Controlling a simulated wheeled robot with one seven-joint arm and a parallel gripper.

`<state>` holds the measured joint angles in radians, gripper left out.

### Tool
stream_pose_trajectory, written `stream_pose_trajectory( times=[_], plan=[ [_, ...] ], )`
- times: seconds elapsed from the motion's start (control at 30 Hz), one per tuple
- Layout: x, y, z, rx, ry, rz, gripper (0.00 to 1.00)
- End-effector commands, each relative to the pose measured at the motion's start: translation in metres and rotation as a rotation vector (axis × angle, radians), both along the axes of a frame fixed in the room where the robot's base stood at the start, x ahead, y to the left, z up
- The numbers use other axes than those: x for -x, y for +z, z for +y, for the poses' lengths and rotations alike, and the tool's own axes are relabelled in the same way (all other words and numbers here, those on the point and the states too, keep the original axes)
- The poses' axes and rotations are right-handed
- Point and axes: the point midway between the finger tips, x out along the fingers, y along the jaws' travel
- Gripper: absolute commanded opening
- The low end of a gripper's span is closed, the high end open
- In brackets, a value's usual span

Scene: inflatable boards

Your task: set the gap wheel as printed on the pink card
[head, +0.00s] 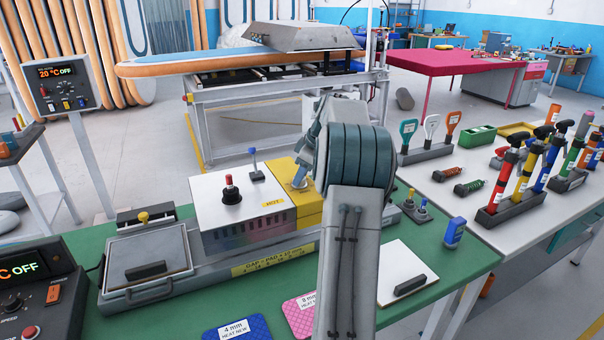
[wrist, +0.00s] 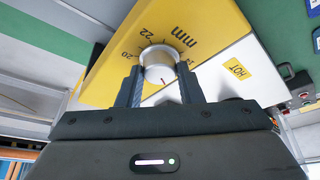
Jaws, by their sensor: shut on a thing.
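The gap wheel (wrist: 160,65) is a round silver knob on a yellow housing (wrist: 112,65) in the wrist view. Black figures, including 20 and 22, and "mm" are printed around it, and a small red mark shows on the near side. My gripper (wrist: 160,80) has one finger on each side of the wheel and is shut on it. The setting is not clear. In the head view, the yellow housing (head: 309,205) is partly behind my arm, which hides most of the gripper. The pink card (head: 299,316), partly hidden by my arm, carries a small label that seems to read 8 mm.
A yellow strip (head: 272,260) on the machine carries a gap and pad rule. A blue 4 mm card (head: 238,329) lies left of the pink one. A white plate (head: 407,272) lies right of my arm. A HOT label (wrist: 237,68) marks the white block beside the housing.

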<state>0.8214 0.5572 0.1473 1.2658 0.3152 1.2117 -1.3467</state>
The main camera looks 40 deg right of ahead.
Motion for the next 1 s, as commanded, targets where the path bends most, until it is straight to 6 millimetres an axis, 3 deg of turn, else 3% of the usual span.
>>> stream_pose_trajectory(
  times=[0.17,0.2,0.27,0.3,0.67,0.77,1.0],
  plan=[
    [0.000,-0.002,0.000,-0.001,0.000,0.003,0.10],
    [0.000,-0.002,0.000,-0.001,0.000,0.003,0.36],
    [0.000,-0.002,0.000,-0.001,0.000,0.003,0.53],
    [0.000,-0.002,0.000,-0.001,0.000,0.003,0.55],
    [0.002,0.006,-0.002,0.001,-0.002,-0.001,0.55],
    [0.007,0.019,-0.005,0.002,-0.002,-0.001,0.55],
    [0.024,0.070,-0.016,0.004,-0.003,-0.002,0.55]
  ],
)
